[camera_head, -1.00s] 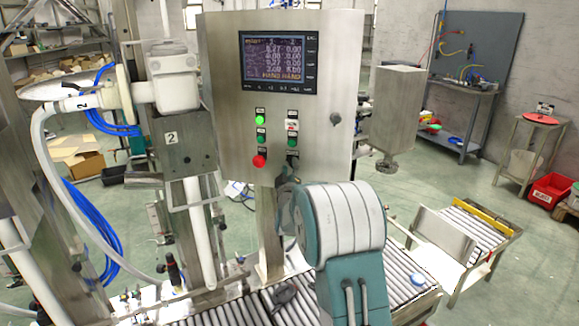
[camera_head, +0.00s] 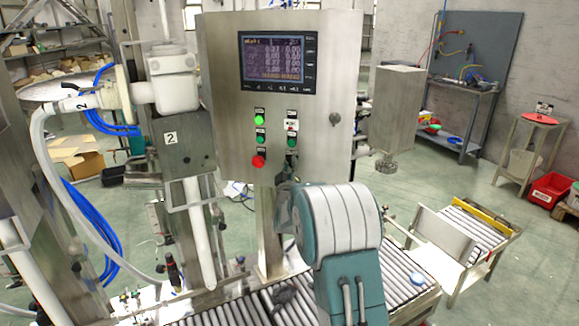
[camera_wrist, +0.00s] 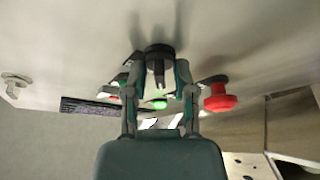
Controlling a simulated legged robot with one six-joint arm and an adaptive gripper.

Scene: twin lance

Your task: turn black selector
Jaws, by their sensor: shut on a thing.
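The black selector (camera_wrist: 158,52) is a round black knob with a raised grip on the grey metal panel in the wrist view. My gripper (camera_wrist: 158,72) has one finger on each side of it and is shut on it. In the head view the selector (camera_head: 292,156) is at the bottom of the right column of controls on the control cabinet (camera_head: 225,100). It is small there and partly hidden by my gripper, whose fingertips are too small to make out clearly. The exact angle of the selector cannot be told.
A red button (camera_wrist: 219,97) is close beside my gripper in the wrist view. A lit green button (camera_head: 259,119) and other buttons sit above the selector, under a display screen (camera_head: 278,62). A roller conveyor (camera_head: 245,308) runs below the cabinet.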

